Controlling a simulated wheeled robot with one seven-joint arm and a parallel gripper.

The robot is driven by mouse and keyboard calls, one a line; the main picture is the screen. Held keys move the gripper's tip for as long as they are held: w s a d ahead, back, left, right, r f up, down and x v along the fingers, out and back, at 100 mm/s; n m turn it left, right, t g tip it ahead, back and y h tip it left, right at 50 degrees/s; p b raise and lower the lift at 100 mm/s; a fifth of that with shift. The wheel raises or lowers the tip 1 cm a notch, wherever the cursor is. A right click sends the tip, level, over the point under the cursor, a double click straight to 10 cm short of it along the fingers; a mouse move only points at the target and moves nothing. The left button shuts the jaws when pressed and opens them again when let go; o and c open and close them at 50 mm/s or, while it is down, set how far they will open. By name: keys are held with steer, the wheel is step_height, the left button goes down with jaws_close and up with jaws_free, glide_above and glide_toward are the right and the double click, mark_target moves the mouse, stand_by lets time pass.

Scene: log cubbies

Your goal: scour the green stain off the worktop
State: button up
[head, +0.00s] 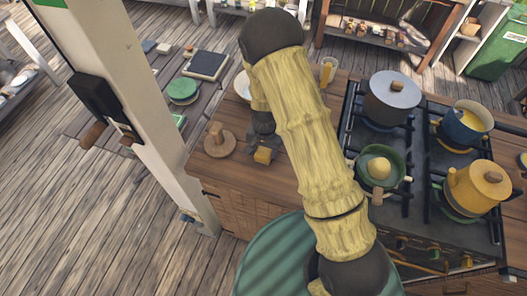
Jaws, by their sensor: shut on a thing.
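The wooden worktop (232,178) lies beside the stove, partly covered by my arm. My gripper (263,146) is low over the worktop, shut on a small yellow-brown block that looks like a sponge (263,157). I cannot tell whether the sponge touches the wood. No green stain shows on the visible part of the worktop; the area behind my arm and under the gripper is hidden.
A round wooden lid (219,144) lies just left of my gripper. A pale bowl (242,86) and a yellow cup (327,72) stand farther back. The stove at right holds a grey pot (391,100), a green pan (372,185) and a yellow kettle (478,190). A pale post (130,90) rises at left.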

steer(key=shift+w+d, duration=0.3)
steer(key=shift+w, duration=0.35)
steer(key=shift+w+d, duration=0.25)
steer(key=shift+w, duration=0.35)
steer(key=shift+w+d, duration=0.2)
steer(key=shift+w, duration=0.4)
steer(key=shift+s+a, duration=0.25)
steer(key=shift+s, duration=0.4)
steer(key=shift+s+a, duration=0.25)
steer(key=shift+s, duration=0.35)
